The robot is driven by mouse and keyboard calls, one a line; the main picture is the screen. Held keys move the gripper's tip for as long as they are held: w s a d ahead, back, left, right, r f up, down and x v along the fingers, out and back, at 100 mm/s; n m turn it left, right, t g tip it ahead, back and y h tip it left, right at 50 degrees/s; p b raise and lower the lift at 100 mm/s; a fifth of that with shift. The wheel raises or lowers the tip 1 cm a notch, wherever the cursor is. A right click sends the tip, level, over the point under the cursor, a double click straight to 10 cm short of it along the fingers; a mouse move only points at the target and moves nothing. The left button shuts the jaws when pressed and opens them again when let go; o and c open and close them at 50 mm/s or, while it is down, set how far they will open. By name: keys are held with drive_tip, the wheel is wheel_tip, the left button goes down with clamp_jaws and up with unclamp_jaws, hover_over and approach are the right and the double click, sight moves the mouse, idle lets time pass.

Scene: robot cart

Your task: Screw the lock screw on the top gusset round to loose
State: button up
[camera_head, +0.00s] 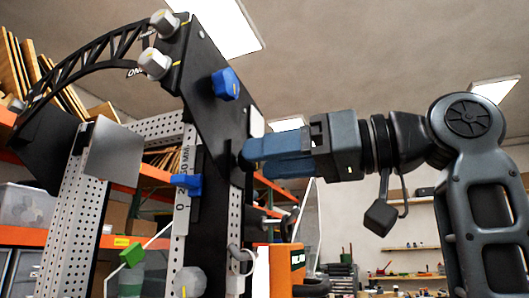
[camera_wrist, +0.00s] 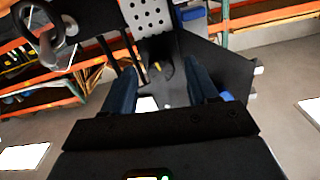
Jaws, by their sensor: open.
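The top gusset (camera_head: 205,110) is a slanting black plate at the top of the perforated post, and it also fills the right of the wrist view (camera_wrist: 225,68). My gripper (camera_head: 246,160) is open, its blue fingers reaching left to the gusset's lower right edge. In the wrist view a dark part with a yellow mark (camera_wrist: 163,69) lies between the fingertips. It looks like the lock screw, but its shape is unclear. The fingers stand apart on either side of it; I cannot tell whether they touch it. In the head view the near finger hides this spot.
A blue knob (camera_head: 225,84) sticks out of the gusset above my fingers. Grey knobs (camera_head: 154,63) sit at its upper left, by a curved black arm (camera_head: 85,60). Another blue knob (camera_head: 187,182) is on the scale below. A metal ring (camera_head: 241,261) hangs lower down.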

drive_tip(key=shift+w+a, duration=0.25)
drive_tip(key=shift+a, duration=0.45)
drive_tip(key=shift+c, duration=0.4)
drive_tip(key=c, duration=1)
